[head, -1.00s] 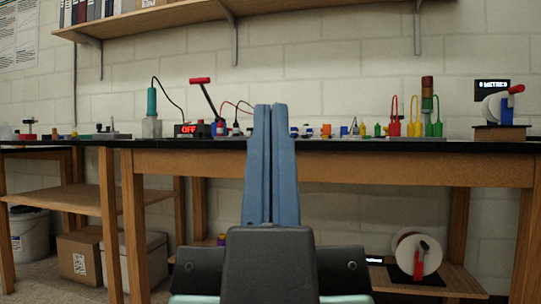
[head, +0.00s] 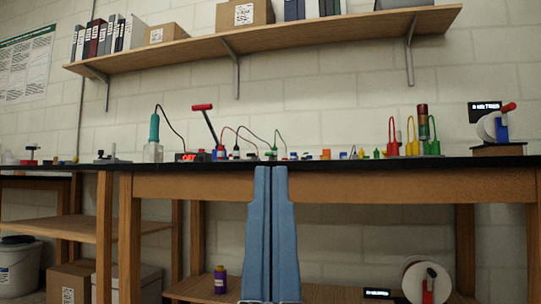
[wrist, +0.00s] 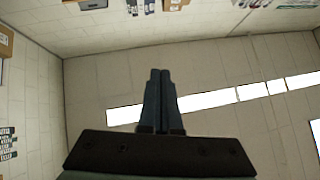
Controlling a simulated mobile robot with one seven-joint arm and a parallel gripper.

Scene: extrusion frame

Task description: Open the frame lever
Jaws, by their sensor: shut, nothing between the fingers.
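A lever with a red grip on a dark tilted rod (head: 206,122) stands on the workbench, left of centre in the head view, behind a red lit display (head: 188,157). I cannot tell for sure that it is the frame lever. My gripper (head: 270,172) points upward in front of the bench, with its long blue fingers side by side and shut, empty. Its tips reach about the height of the bench top in the picture, to the right of the lever. In the wrist view my gripper (wrist: 159,74) is shut against the ceiling; no lever shows there.
The black bench top (head: 350,163) holds several small parts, coloured padlock-like pieces (head: 410,140) and a white spool (head: 490,127) at right. A wooden wall shelf (head: 270,45) with binders and boxes hangs above. Another spool (head: 420,280) sits on the lower shelf.

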